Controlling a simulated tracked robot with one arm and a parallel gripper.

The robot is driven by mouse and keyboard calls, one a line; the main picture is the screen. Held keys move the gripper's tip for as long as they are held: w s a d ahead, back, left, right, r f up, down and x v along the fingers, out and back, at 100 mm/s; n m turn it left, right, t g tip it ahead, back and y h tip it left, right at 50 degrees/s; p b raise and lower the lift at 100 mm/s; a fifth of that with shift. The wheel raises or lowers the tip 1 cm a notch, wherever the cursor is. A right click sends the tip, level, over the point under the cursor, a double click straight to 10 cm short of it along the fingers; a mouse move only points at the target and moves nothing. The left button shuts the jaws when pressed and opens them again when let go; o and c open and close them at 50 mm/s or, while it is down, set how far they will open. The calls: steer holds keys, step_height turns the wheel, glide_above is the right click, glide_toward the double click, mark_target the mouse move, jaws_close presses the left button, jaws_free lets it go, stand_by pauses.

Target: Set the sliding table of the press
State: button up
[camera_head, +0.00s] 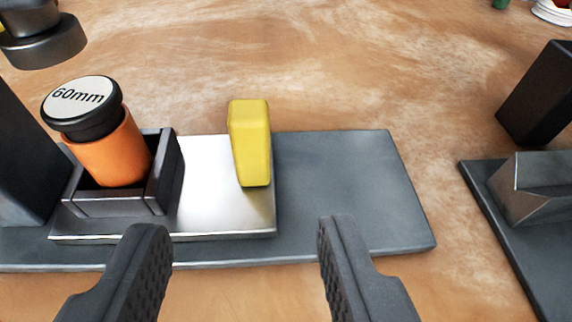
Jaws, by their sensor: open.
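The sliding table (222,208) is a bright metal plate lying on a dark grey base (345,180). A yellow upright handle (250,142) stands near the plate's right end. A dark holder (160,185) at the plate's left end contains an orange cylinder (108,152) with a black cap (82,105) labelled "60mm". The base's right part is bare. My gripper (240,230) is open and empty, its two fingers spread in the near foreground. The handle lies beyond the fingers, between them in the picture, with no visible contact.
A dark upright post (20,165) stands at the left, and a round dark press head (42,42) shows at the top left. Another dark base (515,240) with a grey angled block (535,188) and a black block (540,95) is at the right.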

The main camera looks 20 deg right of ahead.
mark_target(251, 141)
steer(key=x, duration=1.2)
steer(key=shift+w+d, duration=0.1)
steer(key=shift+w+d+f, duration=0.15)
steer(key=shift+w, duration=0.5)
jaws_close()
